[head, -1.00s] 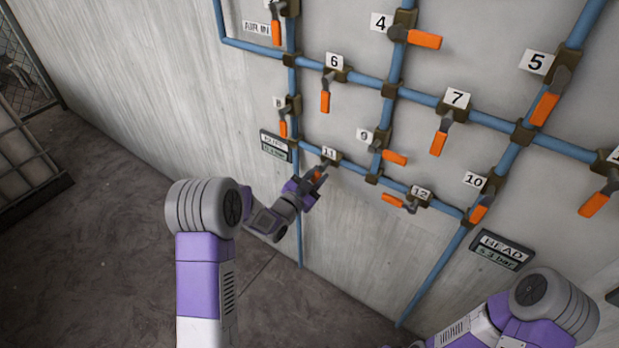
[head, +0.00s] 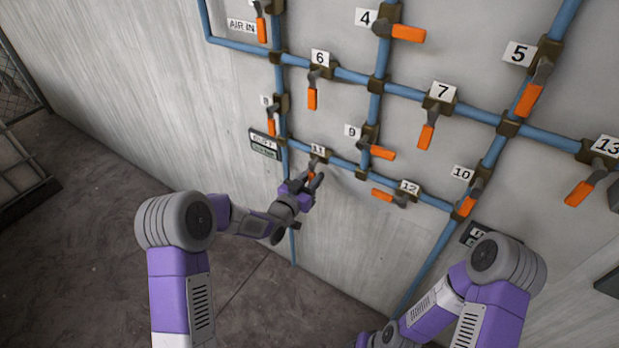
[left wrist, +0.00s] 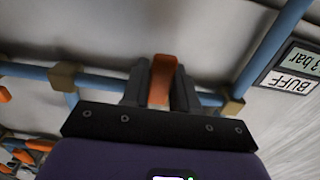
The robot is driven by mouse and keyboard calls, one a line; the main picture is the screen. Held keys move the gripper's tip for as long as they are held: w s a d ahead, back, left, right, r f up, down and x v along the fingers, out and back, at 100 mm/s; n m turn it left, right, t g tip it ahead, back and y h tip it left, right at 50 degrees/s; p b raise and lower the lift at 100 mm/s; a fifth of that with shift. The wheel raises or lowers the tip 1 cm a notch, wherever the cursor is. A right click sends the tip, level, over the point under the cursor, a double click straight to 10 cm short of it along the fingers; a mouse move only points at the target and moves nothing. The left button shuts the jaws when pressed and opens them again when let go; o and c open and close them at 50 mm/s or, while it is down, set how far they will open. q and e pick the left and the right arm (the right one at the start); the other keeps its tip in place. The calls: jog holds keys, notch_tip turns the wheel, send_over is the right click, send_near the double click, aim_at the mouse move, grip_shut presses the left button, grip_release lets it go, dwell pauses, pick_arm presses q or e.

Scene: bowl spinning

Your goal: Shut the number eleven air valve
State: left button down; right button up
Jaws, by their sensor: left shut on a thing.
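The number eleven valve (head: 319,159) sits on the lower blue pipe, under its white "11" label (head: 318,148). Its short orange handle (head: 311,175) hangs downward from the valve, across the pipe's run. My left gripper (head: 313,182) is at this handle, and its fingers hide much of it. In the left wrist view the orange handle (left wrist: 162,80) stands between the two dark fingers, which are shut on it. My right arm shows at the lower right of the head view, but its gripper is out of view.
Valve 12 (head: 401,198) is to the right on the same pipe, with its orange handle along the pipe. Valve 9 (head: 369,138) is above right, and valve 8 (head: 281,103) above left. A BUFF gauge (head: 264,145) is left of valve 11. Bare wall lies below.

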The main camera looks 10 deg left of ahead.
pick_arm(q)
jog(key=c, duration=1)
grip_release()
jog(key=shift+o, duration=0.2)
jog(key=shift+s, duration=0.1)
jog(key=p+v, duration=0.1)
jog(key=v, duration=0.6)
jog(key=shift+s, duration=0.2)
jog(key=shift+a, duration=0.1)
jog(key=s+f+n+g+y+p, duration=0.4)
jog(key=s+f+g, duration=0.3)
jog(key=s+f, duration=0.5)
jog(key=s+f+n+g+p, duration=0.1)
jog(key=s+f+g, duration=0.3)
jog(key=s, duration=0.5)
jog(key=s+d+f+n+g+p, duration=0.1)
jog(key=s+f+n+g+p, duration=0.1)
jog(key=s, duration=0.7)
jog(key=f+g+p, duration=0.1)
jog(key=f+g, duration=0.1)
jog(key=g, duration=0.1)
jog(key=shift+d+n+h, duration=0.3)
jog(key=shift+h, duration=0.1)
